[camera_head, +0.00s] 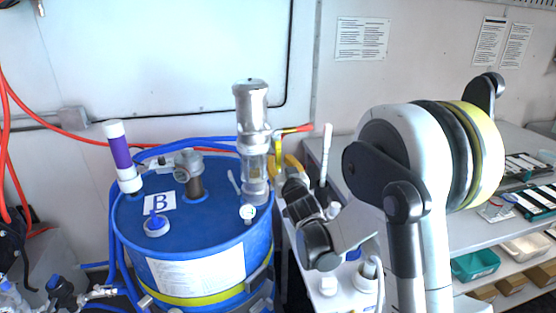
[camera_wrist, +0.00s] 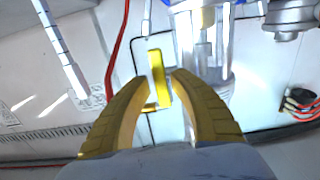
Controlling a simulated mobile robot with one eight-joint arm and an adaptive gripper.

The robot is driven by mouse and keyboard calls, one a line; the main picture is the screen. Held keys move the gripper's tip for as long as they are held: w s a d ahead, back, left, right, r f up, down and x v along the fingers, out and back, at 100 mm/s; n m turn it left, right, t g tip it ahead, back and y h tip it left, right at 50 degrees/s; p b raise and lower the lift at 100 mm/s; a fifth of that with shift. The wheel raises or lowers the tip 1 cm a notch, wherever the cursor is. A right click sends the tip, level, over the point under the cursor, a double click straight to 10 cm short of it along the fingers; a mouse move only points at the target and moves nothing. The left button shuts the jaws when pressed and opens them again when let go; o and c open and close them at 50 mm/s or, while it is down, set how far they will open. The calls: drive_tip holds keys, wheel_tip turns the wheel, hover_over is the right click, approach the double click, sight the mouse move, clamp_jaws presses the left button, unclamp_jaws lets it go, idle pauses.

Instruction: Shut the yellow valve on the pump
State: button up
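The pump (camera_head: 252,108) is a silver and clear upright cylinder on top of the blue drum (camera_head: 208,250). It also shows in the wrist view (camera_wrist: 215,60), just beyond my fingers and to the right. The yellow valve (camera_wrist: 157,72) appears in the wrist view as a narrow upright yellow handle with a lower yellow part. My gripper (camera_wrist: 160,78) is open, with its yellow fingers on either side of the handle's line. I cannot tell whether the handle is between the tips or just beyond them. In the head view my gripper (camera_head: 286,163) is close to the pump's right side.
A purple and white tube (camera_head: 122,157) and a grey fitting (camera_head: 190,172) stand on the drum's lid. White bottles stand on the bench right of the drum. The wall is close behind.

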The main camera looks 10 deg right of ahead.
drive_tip(key=shift+w, duration=1.2)
clamp_jaws()
